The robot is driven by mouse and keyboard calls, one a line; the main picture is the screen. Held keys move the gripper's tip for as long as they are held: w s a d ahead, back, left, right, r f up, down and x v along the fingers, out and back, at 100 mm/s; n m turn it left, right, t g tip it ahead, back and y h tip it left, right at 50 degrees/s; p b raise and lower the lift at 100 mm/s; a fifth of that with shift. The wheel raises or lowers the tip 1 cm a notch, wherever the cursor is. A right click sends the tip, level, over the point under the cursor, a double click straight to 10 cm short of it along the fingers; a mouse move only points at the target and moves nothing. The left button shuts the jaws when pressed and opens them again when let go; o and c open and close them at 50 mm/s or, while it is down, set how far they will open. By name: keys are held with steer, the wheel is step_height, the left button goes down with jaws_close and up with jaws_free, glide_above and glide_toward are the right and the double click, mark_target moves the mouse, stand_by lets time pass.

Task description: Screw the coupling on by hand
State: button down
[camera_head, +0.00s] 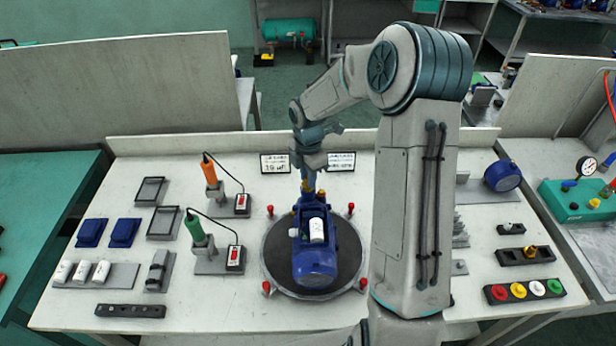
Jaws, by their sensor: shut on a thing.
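A blue pump (316,262) with a white cylinder (317,230) on its top lies on a dark round plate (347,277) in the middle of the bench. My gripper (308,181) points down over the far end of the pump. It is shut on a small brass-coloured piece, apparently the coupling (307,187), at the pump's far upright end. The piece is small and partly hidden by the fingers, so I cannot tell how it sits on the pump's port.
Several red pegs (266,287) stand around the plate. An orange-handled driver (209,170) and a green-handled driver (195,228) stand in holders to the left. My arm covers part of the bench right of the plate. A tray of coloured caps (524,291) lies far right.

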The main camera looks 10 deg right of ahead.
steer(key=shift+m, duration=0.5)
steer(key=c, duration=1)
jaws_free()
steer(key=shift+o, duration=0.2)
steer(key=shift+r+p, duration=0.6)
steer(key=shift+r, duration=2.4)
step_height(320, 180, up, 14)
steer(key=b, duration=0.2)
steer(key=shift+b, duration=0.3)
